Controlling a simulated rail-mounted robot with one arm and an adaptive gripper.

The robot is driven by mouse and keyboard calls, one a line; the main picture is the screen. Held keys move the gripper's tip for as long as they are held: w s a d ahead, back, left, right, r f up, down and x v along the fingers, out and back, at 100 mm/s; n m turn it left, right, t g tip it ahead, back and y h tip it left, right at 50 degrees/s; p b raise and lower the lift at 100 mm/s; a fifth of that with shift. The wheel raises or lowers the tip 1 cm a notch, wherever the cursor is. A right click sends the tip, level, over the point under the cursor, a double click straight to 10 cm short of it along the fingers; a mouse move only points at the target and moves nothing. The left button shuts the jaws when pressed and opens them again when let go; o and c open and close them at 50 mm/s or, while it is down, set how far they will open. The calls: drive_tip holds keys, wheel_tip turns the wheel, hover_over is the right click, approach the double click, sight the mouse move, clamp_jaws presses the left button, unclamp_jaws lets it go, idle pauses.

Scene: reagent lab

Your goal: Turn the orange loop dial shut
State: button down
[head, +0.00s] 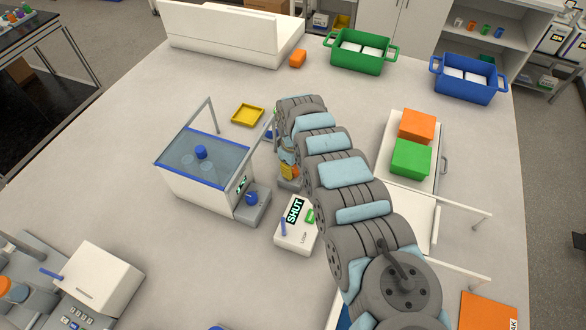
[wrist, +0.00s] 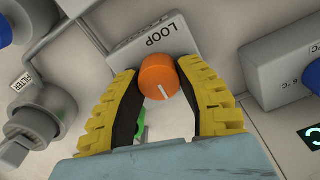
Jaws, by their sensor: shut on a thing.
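The orange loop dial (wrist: 159,76) shows in the wrist view, with a white pointer line on its face. It sits in front of a pale plate lettered LOOP (wrist: 160,38). My gripper (wrist: 158,72) has its two yellow, black-lined fingers on either side of the dial, shut on it near the fingertips. In the head view my gripper (head: 289,171) is low beside the glass-topped tank, mostly covered by my arm. The dial cannot be made out there.
A white box with a SHUT display (head: 296,222) and blue lever stands close by. The tank (head: 190,185) with a blue knob is to the left. A yellow tray (head: 248,115) lies behind. Green (head: 345,62) and blue (head: 455,92) crates stand at the back.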

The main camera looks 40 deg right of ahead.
sight(293, 168)
drive_tip(key=shift+n, duration=0.4)
drive_tip(key=c, duration=0.6)
unclamp_jaws()
drive_tip(key=shift+c, duration=0.2)
wheel_tip(293, 168, up, 12)
idle(0.8)
